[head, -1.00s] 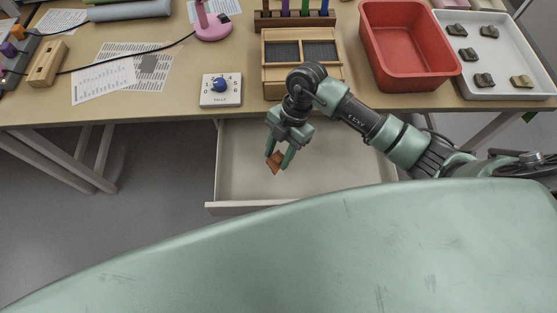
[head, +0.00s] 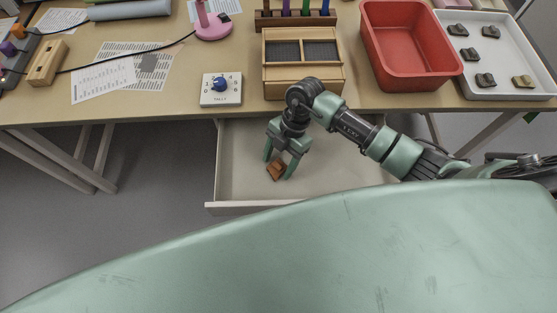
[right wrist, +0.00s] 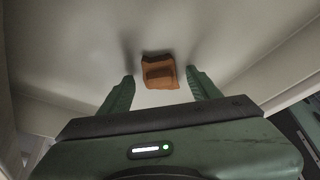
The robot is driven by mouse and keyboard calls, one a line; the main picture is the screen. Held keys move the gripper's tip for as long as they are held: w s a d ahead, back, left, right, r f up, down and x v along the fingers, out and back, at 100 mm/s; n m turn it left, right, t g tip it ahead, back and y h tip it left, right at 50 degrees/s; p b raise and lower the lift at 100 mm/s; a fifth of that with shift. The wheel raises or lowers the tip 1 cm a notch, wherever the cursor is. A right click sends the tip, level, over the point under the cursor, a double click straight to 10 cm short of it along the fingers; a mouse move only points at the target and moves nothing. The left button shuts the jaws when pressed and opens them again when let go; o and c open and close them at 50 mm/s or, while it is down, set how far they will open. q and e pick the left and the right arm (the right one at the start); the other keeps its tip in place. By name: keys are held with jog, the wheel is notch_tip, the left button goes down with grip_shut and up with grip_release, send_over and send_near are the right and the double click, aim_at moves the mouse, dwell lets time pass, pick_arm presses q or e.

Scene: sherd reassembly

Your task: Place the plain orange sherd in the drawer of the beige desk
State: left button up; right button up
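The beige desk (head: 150,107) has its drawer (head: 235,160) pulled out. The orange sherd (head: 275,171) is in the drawer, under my right gripper; it also shows in the right wrist view (right wrist: 160,73), with a darker brown patch on its face. My right gripper (head: 280,170) is open inside the drawer's outline. In the right wrist view its two fingers (right wrist: 161,92) stand apart with a clear gap to the sherd on both sides. My left gripper is not in view.
On the desk stand a partitioned wooden box (head: 303,88), a tally dial (head: 221,88), a red tub (head: 410,80) and a white tray (head: 510,92) with several dark sherds. The drawer's left part is bare. My right arm crosses its right side.

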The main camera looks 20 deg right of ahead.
jog(key=v, duration=1.2)
jog(key=shift+p, duration=0.3)
